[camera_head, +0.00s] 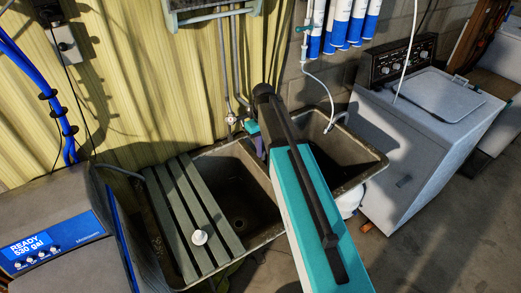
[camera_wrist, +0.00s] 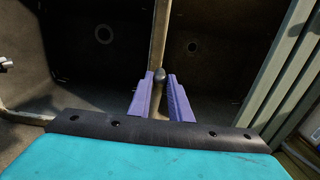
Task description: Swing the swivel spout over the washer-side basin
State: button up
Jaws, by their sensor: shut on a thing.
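The double sink shows in the head view. Its washer-side basin (camera_head: 337,143) is on the right, and the other basin (camera_head: 238,190) is on the left, partly under a slatted board. The wrist view shows the sides reversed, with the washer-side basin (camera_wrist: 75,60) on the left and the other basin (camera_wrist: 205,60) on the right. My gripper (camera_wrist: 160,78), with purple fingers, is shut on a dark rounded piece (camera_wrist: 159,75), apparently the spout's end. It is in line with the divider (camera_wrist: 159,35) between the basins. My arm hides most of the spout in the head view.
The green slatted board (camera_head: 190,215) carries a pale round stopper (camera_head: 199,237). A white washer (camera_head: 425,125) stands right of the sink. A softener unit (camera_head: 65,240) is at lower left. Blue-and-white cylinders (camera_head: 340,25) and pipes hang on the wall behind.

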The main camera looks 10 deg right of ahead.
jog(key=shift+w+d, duration=0.15)
jog(key=shift+d, duration=0.65)
jog(key=shift+d, duration=0.1)
jog(key=shift+o, duration=0.2)
jog(key=shift+w+d, duration=0.4)
jog(key=shift+d, duration=0.3)
jog(key=shift+w+d, duration=0.45)
jog(key=shift+d, duration=0.3)
jog(key=shift+w+d, duration=0.4)
jog(key=shift+d, duration=0.3)
jog(key=shift+o, duration=0.5)
jog(key=shift+w+d, duration=1.65)
jog(key=shift+w, duration=0.2)
